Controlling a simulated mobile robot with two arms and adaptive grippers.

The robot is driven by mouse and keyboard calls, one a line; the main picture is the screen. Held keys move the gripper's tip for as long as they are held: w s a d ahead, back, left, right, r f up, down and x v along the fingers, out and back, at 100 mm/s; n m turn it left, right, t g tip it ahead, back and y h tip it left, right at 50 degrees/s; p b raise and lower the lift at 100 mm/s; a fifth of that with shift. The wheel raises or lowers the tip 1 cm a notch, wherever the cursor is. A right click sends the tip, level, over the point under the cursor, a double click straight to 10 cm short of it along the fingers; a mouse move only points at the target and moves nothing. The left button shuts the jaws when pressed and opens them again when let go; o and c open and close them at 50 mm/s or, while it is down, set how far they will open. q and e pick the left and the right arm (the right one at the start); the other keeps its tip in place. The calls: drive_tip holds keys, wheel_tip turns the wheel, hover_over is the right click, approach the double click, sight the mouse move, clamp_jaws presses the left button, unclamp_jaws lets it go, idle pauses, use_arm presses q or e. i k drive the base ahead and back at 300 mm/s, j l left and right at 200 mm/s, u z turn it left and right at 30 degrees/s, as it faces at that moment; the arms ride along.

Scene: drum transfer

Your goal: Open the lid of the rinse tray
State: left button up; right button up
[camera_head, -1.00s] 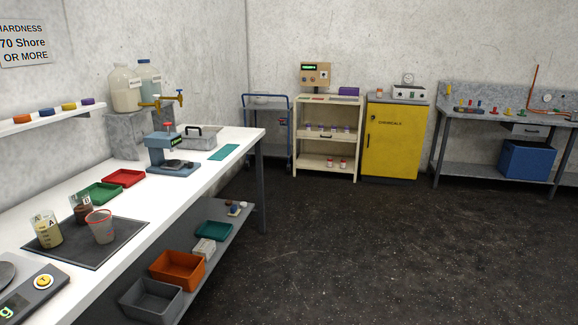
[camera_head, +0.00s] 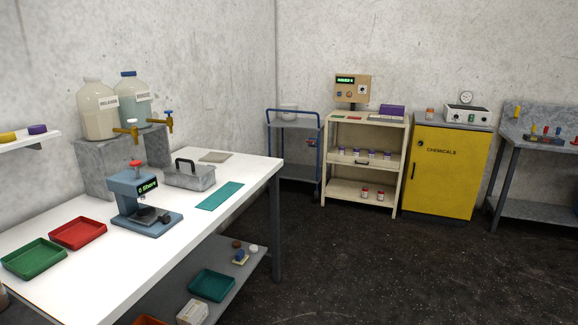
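A grey metal tray with a lid and a dark arched handle (camera_head: 188,175) stands on the white bench, behind the blue hardness tester. It looks like the rinse tray, and its lid appears closed. What is inside is hidden. Neither of my grippers shows in the head view.
The blue tester (camera_head: 145,203) stands in front of the tray, with a teal mat (camera_head: 219,196) to the right and a grey flat sheet (camera_head: 215,157) behind. Two labelled jugs with taps stand on a grey block (camera_head: 110,166). Red (camera_head: 78,233) and green (camera_head: 34,258) trays lie front left. Dark floor at right is clear.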

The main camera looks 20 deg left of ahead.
sight(182, 166)
drive_tip(key=i+u, duration=0.15)
drive_tip(key=i, duration=0.4)
drive_tip(key=i+l+u, duration=0.15)
drive_tip(key=i, duration=0.35)
drive_tip(key=i+l+u, duration=0.2)
drive_tip(key=i, duration=0.3)
